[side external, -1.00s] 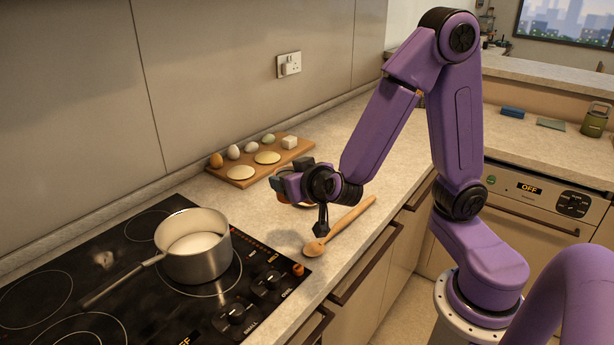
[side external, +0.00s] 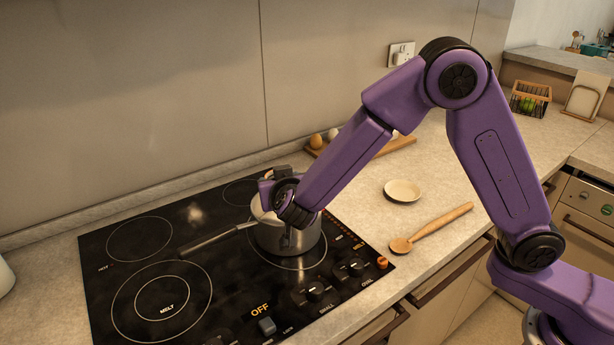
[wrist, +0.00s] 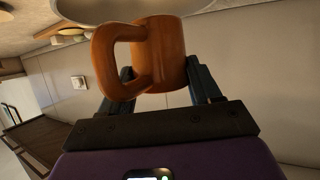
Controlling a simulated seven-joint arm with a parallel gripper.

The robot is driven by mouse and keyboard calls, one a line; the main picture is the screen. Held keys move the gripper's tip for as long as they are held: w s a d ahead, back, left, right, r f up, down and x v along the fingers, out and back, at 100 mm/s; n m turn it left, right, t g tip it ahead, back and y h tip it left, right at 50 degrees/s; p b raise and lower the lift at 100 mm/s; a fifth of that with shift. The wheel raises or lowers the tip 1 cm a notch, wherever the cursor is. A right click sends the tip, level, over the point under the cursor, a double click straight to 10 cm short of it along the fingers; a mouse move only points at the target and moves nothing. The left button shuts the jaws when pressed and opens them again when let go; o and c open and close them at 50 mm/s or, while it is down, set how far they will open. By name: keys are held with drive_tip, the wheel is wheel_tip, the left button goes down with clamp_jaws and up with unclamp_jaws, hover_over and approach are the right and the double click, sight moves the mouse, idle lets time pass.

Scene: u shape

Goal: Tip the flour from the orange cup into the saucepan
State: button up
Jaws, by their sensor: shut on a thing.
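The saucepan (side external: 285,238) stands on the right side of the black hob, its long handle pointing left. My gripper (side external: 275,190) is over the saucepan and covers part of its rim in the side view. In the wrist view, my gripper (wrist: 160,82) is shut on the orange cup (wrist: 165,50), whose handle faces left. The pale rim of the saucepan (wrist: 100,12) shows close behind the cup at the top edge. The cup is hidden in the side view. I cannot see the flour or tell the cup's exact tilt.
A small cream saucer (side external: 403,190) lies empty on the counter, with a wooden spoon (side external: 435,228) in front of it. A wooden board (side external: 385,147) with eggs is at the back by the wall. The hob's left side (side external: 150,270) is clear.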

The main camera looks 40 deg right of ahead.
drive_tip(key=shift+w+a+f, duration=0.1)
drive_tip(key=shift+w+a, duration=0.1)
drive_tip(key=shift+a, duration=0.55)
drive_tip(key=shift+r+m+g+y, duration=0.3)
drive_tip(key=shift+r+m+y, duration=0.15)
drive_tip(key=shift+m+y, duration=0.55)
drive_tip(key=shift+d+r+m+y, duration=0.1)
drive_tip(key=shift+d+m+y, duration=0.15)
drive_tip(key=shift+m+y, duration=0.95)
drive_tip(key=shift+y, duration=0.1)
drive_tip(key=shift+d+f+m+y, duration=0.2)
drive_tip(key=shift+m+y, duration=0.5)
drive_tip(key=shift+y, duration=0.2)
